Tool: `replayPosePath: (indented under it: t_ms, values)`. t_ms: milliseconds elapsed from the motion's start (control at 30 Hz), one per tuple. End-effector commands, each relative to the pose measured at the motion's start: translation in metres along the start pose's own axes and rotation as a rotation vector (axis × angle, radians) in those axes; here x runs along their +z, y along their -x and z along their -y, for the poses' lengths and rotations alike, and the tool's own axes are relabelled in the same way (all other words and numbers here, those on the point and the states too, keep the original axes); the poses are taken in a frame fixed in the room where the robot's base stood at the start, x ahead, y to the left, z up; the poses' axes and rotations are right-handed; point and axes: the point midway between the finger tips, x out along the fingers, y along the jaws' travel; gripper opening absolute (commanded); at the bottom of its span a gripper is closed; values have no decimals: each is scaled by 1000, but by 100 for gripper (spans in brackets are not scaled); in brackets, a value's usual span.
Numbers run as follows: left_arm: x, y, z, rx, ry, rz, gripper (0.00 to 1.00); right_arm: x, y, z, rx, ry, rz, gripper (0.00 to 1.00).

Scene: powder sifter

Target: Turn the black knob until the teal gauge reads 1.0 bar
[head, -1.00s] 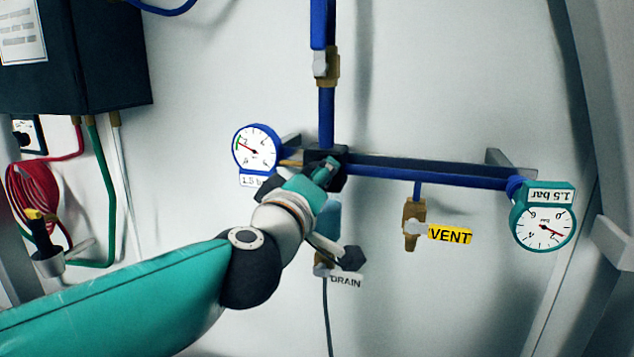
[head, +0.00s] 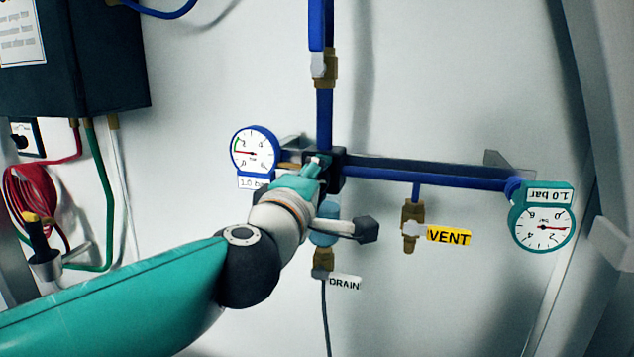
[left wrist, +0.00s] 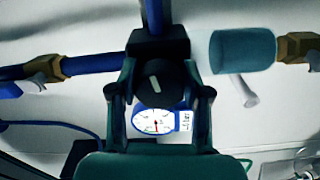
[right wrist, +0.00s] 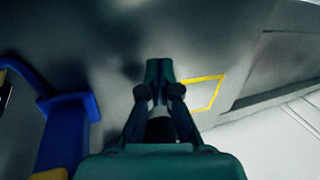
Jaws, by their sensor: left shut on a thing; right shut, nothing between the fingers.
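The teal gauge (head: 543,228) hangs at the right end of the blue pipe, and its tag reads 1.0 bar. The blue-rimmed gauge (head: 254,150) is left of the valve block; its tag, partly covered, also seems to read 1.0. The black knob (left wrist: 160,84) with a pale mark sits between the fingers of my left gripper (left wrist: 159,100) in the left wrist view. My left gripper (head: 316,166) is shut on the knob, at the block; in the head view the hand hides the knob. My right gripper (right wrist: 159,75) is shut and empty, away from the panel.
A brass vent valve with a yellow VENT tag (head: 449,236) hangs under the pipe. A DRAIN tag (head: 345,282) is below the block. A dark box (head: 75,60) and a red coiled hose (head: 32,195) are at left. The right wrist view shows a blue object (right wrist: 62,130).

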Motion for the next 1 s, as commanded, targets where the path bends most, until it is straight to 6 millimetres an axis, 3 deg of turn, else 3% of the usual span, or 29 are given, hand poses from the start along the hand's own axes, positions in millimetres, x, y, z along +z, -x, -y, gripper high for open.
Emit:
replayPosePath:
  t_ms: [200, 233, 400, 767, 1000]
  values:
    - [-1, -1, 4, -8, 0, -3, 13, 0, 0, 0, 0, 0, 0, 0]
    - [-1, -1, 4, -8, 0, -3, 50, 0, 0, 0, 0, 0, 0, 0]
    - [-1, -1, 3, -6, 0, -2, 74, 0, 0, 0, 0, 0, 0, 0]
    - [0, 3, 1, -2, -1, -1, 74, 0, 0, 0, 0, 0, 0, 0]
    - [0, 33, 0, 0, -1, 0, 74, 0, 0, 0, 0, 0, 0, 0]
